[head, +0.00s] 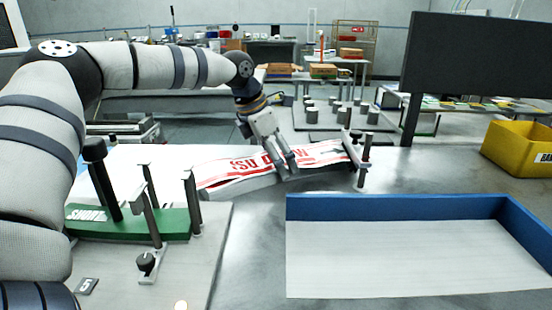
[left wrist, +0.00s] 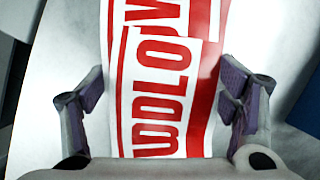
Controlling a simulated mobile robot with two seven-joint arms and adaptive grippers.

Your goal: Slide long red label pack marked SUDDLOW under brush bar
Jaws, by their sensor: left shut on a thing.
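The long label pack (head: 232,173), white with red print, lies lengthwise across the middle of the table. In the left wrist view the pack (left wrist: 160,95) shows large red letters that read in part UDDLO; the rest is cut off. My left gripper (head: 286,168) comes down over the pack near its middle and is shut on it, one finger at each side in the wrist view (left wrist: 160,100). The pack's right end is at a light bar (head: 352,148) between upright posts, which I take for the brush bar. I cannot tell whether the end is under it. My right gripper is not in view.
A green pack (head: 172,224) marked SHORT lies among posts on a grey plate at left. A blue-walled tray (head: 395,207) stands front right, with a yellow bin (head: 518,150) beyond it. A dark panel (head: 476,55) rises at right.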

